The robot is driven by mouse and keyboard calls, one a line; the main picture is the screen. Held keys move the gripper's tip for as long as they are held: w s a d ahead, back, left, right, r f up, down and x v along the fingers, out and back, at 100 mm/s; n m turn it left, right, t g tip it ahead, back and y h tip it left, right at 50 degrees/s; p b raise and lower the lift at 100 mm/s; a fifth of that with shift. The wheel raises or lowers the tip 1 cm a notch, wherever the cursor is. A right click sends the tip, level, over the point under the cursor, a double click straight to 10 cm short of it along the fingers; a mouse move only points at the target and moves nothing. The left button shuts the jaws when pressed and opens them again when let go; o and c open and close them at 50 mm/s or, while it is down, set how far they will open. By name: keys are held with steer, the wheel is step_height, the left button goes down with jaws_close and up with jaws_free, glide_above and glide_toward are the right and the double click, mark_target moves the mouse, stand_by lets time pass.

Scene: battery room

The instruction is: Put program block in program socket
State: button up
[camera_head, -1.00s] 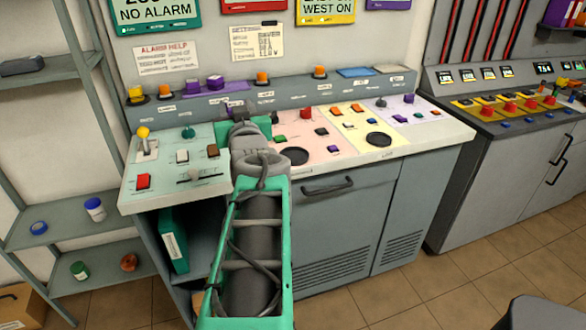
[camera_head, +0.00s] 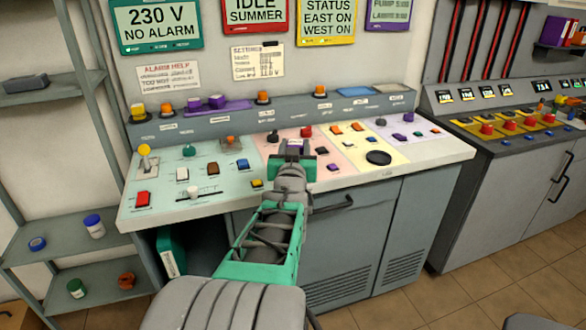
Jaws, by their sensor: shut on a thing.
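My gripper (camera_head: 294,152) is over the pink middle panel of the sloping console (camera_head: 440,155). It is shut on a small block (camera_head: 296,143) with a pale and purple face, mostly hidden between the dark jaws. I take this to be the program block, but its label is not readable. I cannot tell whether it touches the panel. The program socket is not identifiable; the part of the pink panel under and in front of my gripper is hidden by the gripper and arm.
A ledge (camera_head: 240,107) along the console's back carries purple blocks (camera_head: 217,101) and orange knobs (camera_head: 263,97). A lever (camera_head: 145,155), a red button (camera_head: 143,198) and several switches stand on the left panel. A second console (camera_head: 500,125) is at right, shelves (camera_head: 60,240) at left.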

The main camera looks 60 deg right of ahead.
steer(key=d+f, duration=0.1)
steer(key=f, duration=0.1)
steer(key=w+d+f+b, duration=0.1)
steer(key=f, duration=0.1)
steer(key=w+d+f+b, duration=0.1)
steer(key=d, duration=0.1)
steer(key=shift+w+f, duration=0.2)
steer(key=shift+f, duration=0.2)
steer(key=shift+f+b, duration=0.65)
steer(key=shift+f, duration=0.85)
steer(key=shift+f+b, duration=0.25)
steer(key=shift+b, duration=0.05)
steer(key=o, duration=1.4)
steer(key=shift+r, duration=0.1)
